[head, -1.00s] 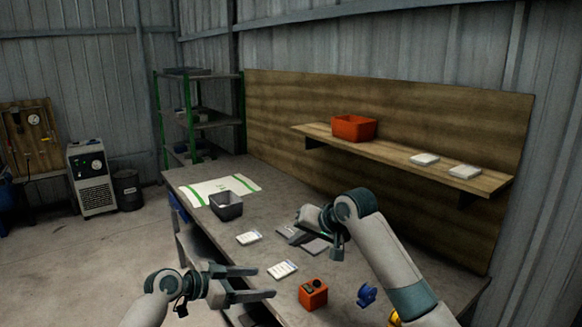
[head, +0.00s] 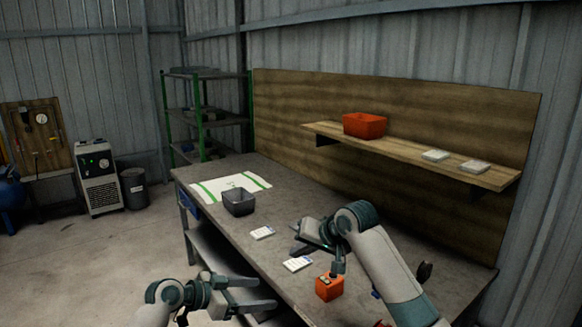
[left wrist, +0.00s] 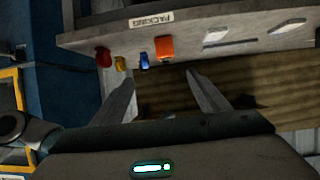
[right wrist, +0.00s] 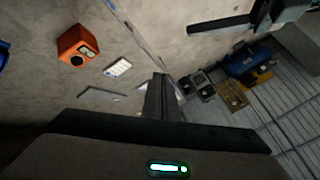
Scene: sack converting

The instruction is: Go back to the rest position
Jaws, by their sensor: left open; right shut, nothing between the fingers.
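My left gripper (head: 266,293) is open and empty, off the front edge of the workbench (head: 290,200). Its two fingers stand apart in the left wrist view (left wrist: 161,78). My right gripper (head: 302,240) is above the bench, shut with nothing between its fingers. Its fingers are together in the right wrist view (right wrist: 159,82). The right arm hides part of the bench behind it.
A wall shelf (head: 400,157) holds a red-orange bin (head: 365,125) and white pads. The floor (head: 90,270) at left is clear.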

